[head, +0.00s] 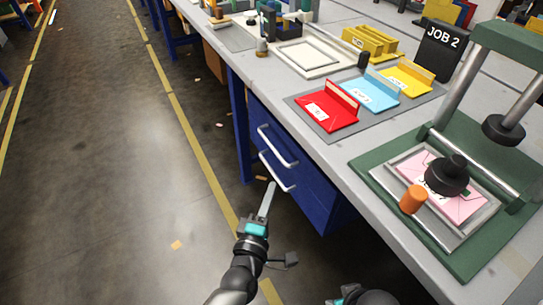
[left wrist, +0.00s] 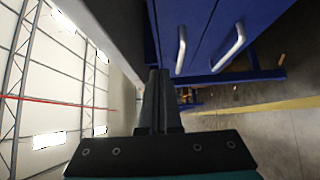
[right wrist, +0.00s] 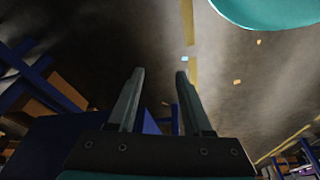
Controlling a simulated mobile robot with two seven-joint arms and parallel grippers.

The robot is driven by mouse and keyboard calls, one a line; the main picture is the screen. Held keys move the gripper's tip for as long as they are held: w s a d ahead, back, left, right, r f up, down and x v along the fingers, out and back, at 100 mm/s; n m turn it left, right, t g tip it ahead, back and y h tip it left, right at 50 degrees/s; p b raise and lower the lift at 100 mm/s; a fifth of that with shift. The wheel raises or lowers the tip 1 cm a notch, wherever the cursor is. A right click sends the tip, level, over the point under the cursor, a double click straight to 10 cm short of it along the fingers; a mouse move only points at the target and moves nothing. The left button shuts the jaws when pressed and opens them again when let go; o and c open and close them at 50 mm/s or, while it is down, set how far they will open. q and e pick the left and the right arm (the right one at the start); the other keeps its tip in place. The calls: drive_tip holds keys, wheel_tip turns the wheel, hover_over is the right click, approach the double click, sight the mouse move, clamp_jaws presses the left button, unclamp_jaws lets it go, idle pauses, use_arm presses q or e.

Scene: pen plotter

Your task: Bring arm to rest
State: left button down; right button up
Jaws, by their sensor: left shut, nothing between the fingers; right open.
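My left gripper (head: 268,198) hangs in front of the blue drawer unit, over the floor, below the bench top. In the left wrist view its fingers (left wrist: 158,75) are together with nothing between them. My right arm shows only as a small part at the bottom edge of the head view; its fingers are hidden there. In the right wrist view the right gripper (right wrist: 159,75) is open and empty, its two fingers apart above the floor.
The grey bench (head: 338,155) runs along the right. The blue drawers (head: 300,180) have two silver handles. On the bench are red (head: 328,108), blue (head: 372,95) and yellow (head: 408,78) envelopes on a grey mat, and a green press (head: 365,165) holding a pink envelope (head: 475,207).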

use_arm(q)
drive_tip(key=s+a+f+m+g+y+p, duration=0.1)
drive_tip(key=s+a+f+m+g+p, duration=0.3)
drive_tip(key=f, duration=0.5)
drive_tip(key=s+a+f+m+g+y+p, duration=0.1)
drive_tip(key=s+a+f+m+g, duration=0.2)
drive_tip(key=s+a+f+m, duration=0.35)
drive_tip(key=s+a+f+m+g+y+p, duration=0.1)
drive_tip(key=s+a+f+m+g+p, duration=0.1)
drive_tip(key=s, duration=0.9)
drive_tip(key=s+a+f+m+g+y+p, duration=0.2)
drive_tip(key=s+a+f+m+g, duration=0.3)
drive_tip(key=s+a+f, duration=0.3)
drive_tip(key=s+a+g+p, duration=0.1)
drive_tip(key=s+a, duration=0.1)
drive_tip(key=s, duration=0.1)
drive_tip(key=shift+s+f, duration=0.15)
drive_tip(key=shift+s, duration=0.15)
use_arm(e)
drive_tip(key=s+d+f+g+h, duration=0.1)
drive_tip(key=s+d+f, duration=0.6)
drive_tip(key=s+f, duration=0.5)
drive_tip(key=shift+s+d, duration=0.4)
drive_tip(key=shift+s, duration=0.05)
